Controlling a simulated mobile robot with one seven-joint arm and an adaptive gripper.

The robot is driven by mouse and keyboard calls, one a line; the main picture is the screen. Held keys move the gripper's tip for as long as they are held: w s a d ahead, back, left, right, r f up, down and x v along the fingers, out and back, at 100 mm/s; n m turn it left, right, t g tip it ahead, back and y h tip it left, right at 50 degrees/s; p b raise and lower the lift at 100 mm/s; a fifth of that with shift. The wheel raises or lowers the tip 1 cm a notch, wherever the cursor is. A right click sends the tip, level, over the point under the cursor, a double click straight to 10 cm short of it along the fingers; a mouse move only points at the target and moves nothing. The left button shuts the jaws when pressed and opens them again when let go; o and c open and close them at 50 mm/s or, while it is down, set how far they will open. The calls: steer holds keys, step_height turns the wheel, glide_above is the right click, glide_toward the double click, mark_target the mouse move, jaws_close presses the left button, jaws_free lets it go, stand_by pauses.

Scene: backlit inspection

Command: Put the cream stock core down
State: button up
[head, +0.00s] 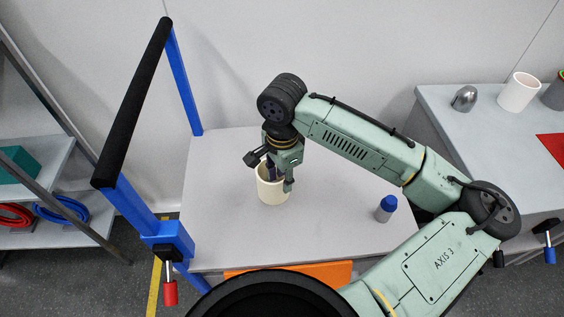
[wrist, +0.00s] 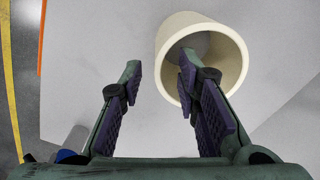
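The cream stock core (head: 267,194) is a hollow cylinder standing upright, open end up, apparently on the grey table (head: 330,225). In the wrist view the core (wrist: 236,52) is at upper right. My gripper (head: 280,178) is low at the core, its fingers spread across the near wall. In the wrist view, my gripper (wrist: 160,78) has one finger reaching over the core's opening and the other outside, with gaps between the pads and the wall. The core's base is partly hidden in the wrist view.
A small grey bottle with a blue cap (head: 386,208) stands right of the core. A blue post with a black bar (head: 133,105) rises at the table's left. A right-hand bench holds a metal dome (head: 464,98), a white cylinder (head: 518,93) and a red mat (head: 552,146). The table's left side is clear.

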step_height(320, 180, up, 11)
steer(key=shift+b, duration=0.35)
steer(key=shift+r, duration=0.1)
